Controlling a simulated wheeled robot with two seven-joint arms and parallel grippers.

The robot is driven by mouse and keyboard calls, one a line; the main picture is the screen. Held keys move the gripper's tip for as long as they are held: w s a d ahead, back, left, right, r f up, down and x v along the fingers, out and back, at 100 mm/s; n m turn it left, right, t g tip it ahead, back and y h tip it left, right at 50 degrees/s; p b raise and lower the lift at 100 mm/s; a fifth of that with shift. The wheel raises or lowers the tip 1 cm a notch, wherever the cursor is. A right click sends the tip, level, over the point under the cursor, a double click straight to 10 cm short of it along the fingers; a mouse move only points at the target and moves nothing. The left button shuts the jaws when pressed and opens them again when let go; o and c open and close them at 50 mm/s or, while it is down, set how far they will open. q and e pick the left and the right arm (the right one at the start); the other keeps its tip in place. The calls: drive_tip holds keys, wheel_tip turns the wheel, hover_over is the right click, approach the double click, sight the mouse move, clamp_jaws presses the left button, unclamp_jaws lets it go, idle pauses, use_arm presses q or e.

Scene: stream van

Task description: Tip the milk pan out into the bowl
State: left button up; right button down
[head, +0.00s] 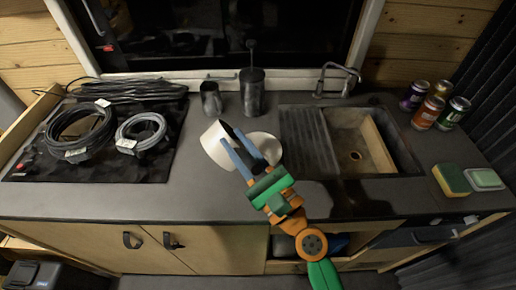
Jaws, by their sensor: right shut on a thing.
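The milk pan (213,146) is white and hangs tilted on its side just left of the bowl. My right gripper (236,143) comes in from below with blue fingers and is shut on the pan, at what looks like its dark handle. The white bowl (270,148) stands on the counter right behind the fingers, partly hidden by them. The pan's inside and anything in the bowl cannot be made out. My left gripper is not in view.
A dark mug (211,98) and a dark canister (252,92) stand behind the bowl. A sink (375,140) with a drainer lies to the right, cans (427,112) and sponges (452,180) beyond. Coiled cables (80,132) cover the left. The counter's front left is clear.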

drive_tip(key=shift+w+d+r+m+t, duration=0.15)
drive_tip(key=shift+w+d+r+m, duration=0.05)
drive_tip(key=shift+d+m, duration=0.2)
drive_tip(key=shift+w+d+r+m+t, duration=0.15)
drive_tip(key=shift+d+m, duration=0.1)
drive_tip(key=shift+m, duration=0.15)
drive_tip(key=shift+w+d+r+m+t+h, duration=0.2)
drive_tip(key=shift+w+d+m+t+h, duration=0.25)
drive_tip(key=shift+m, duration=0.45)
drive_tip(key=shift+d+f, duration=0.1)
drive_tip(key=shift+d, duration=0.25)
drive_tip(key=shift+w+d+f+m+h+b, duration=0.15)
drive_tip(key=shift+w+d+m+b, duration=0.1)
drive_tip(key=shift+d+m, duration=0.15)
drive_tip(key=shift+w+d+f+m+h+b, duration=0.1)
drive_tip(key=shift+w+d+f+m, duration=0.15)
drive_tip(key=shift+d+m, duration=0.2)
drive_tip(key=shift+w+d+f+m+h+b, duration=0.1)
drive_tip(key=shift+w+d+m+b, duration=0.15)
drive_tip(key=shift+d+m, duration=0.15)
drive_tip(key=shift+w+d+m, duration=0.15)
drive_tip(key=shift+d+m, duration=0.15)
drive_tip(key=shift+m, duration=0.05)
